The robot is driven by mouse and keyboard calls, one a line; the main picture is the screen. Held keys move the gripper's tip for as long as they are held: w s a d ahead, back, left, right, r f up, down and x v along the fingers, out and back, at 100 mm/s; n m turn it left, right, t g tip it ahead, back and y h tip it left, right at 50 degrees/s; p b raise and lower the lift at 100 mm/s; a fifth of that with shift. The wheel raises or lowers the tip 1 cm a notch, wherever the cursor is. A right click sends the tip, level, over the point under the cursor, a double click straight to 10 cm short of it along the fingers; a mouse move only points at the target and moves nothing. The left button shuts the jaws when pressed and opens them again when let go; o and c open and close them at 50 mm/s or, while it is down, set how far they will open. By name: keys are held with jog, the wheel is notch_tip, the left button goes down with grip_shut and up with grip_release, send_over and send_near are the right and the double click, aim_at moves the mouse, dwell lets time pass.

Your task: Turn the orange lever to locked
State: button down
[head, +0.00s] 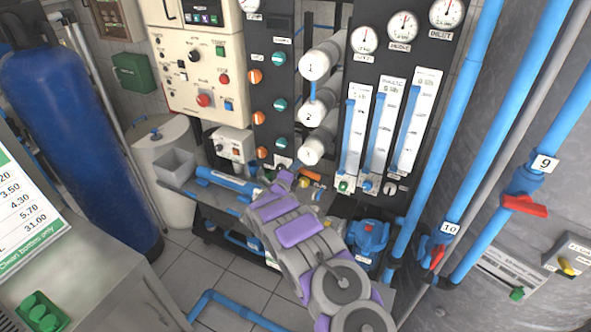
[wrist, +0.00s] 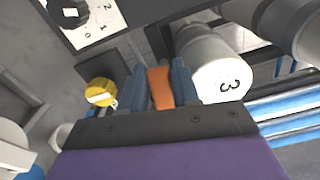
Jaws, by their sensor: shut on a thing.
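The orange lever (wrist: 161,88) shows in the wrist view between the two blue-grey fingers of my gripper (wrist: 160,80), which are shut on it. The fingers cover its sides, and which position it stands at cannot be read. In the head view my gripper (head: 288,173) reaches the lower part of the rack, just below the white cylinders, and an orange part shows beside it.
A white cylinder marked 3 (wrist: 217,72) is close to the right of the fingers in the wrist view. A yellow knob (wrist: 100,93) is close on the left. In the head view, flowmeters (head: 380,140) and blue pipes (head: 445,130) stand on the right.

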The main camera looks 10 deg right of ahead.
jog(key=shift+a+f, duration=0.1)
jog(key=shift+f, duration=0.15)
jog(key=shift+f+n+p, duration=0.3)
jog(key=shift+n+p, duration=0.45)
jog(key=shift+n, duration=0.25)
jog(key=f+n+p, duration=0.1)
jog(key=n, duration=0.3)
jog(key=s+d+f+n, duration=0.1)
jog(key=n, duration=0.4)
jog(key=d+f+n+p, duration=0.1)
jog(key=n, duration=0.3)
jog(key=shift+s+f+n+p, duration=0.3)
jog(key=shift+f+p, duration=0.05)
jog(key=shift+s+d+f+n, duration=0.1)
jog(key=shift+s+d+n, duration=0.1)
jog(key=shift+n, duration=0.55)
jog(key=shift+s+d+r+n, duration=0.1)
jog(key=shift+d+n, duration=0.1)
jog(key=shift+n, duration=0.5)
jog(key=shift+s+d+f+n, duration=0.1)
jog(key=shift+d+n, duration=0.1)
jog(key=shift+n, duration=0.55)
jog(key=c, duration=1.2)
grip_release()
